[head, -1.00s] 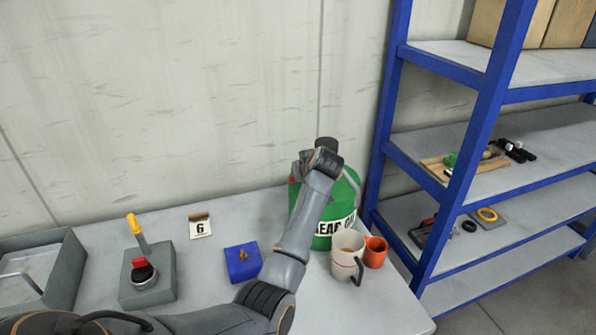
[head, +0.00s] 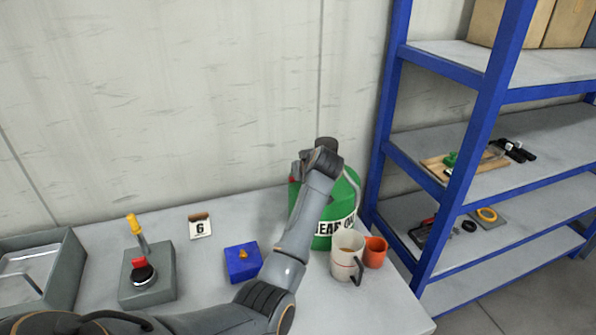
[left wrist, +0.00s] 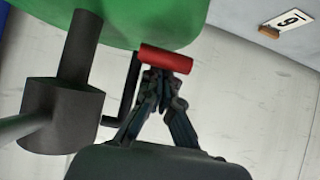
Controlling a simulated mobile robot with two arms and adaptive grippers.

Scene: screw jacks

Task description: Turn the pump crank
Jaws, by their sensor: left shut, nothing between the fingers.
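The green gear oil can (head: 335,232) stands at the back right of the bench, partly hidden by my left arm. A dark pump with a crank sits on it. In the left wrist view the green can (left wrist: 150,18) fills the top, with the dark pump body (left wrist: 62,115) at left. The crank's red handle (left wrist: 165,59) lies sideways right at the fingertips of my left gripper (left wrist: 167,76). The fingers are shut with nothing between them; I cannot tell whether they touch the handle. In the head view my left gripper is hidden by its arm. My right gripper is not seen.
A white mug (head: 346,256) and an orange cup (head: 375,253) stand close right of the arm. A blue box (head: 242,263), a lever box (head: 147,275) and a grey tray (head: 72,268) stand to the left. A blue shelf (head: 436,269) borders the bench at right.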

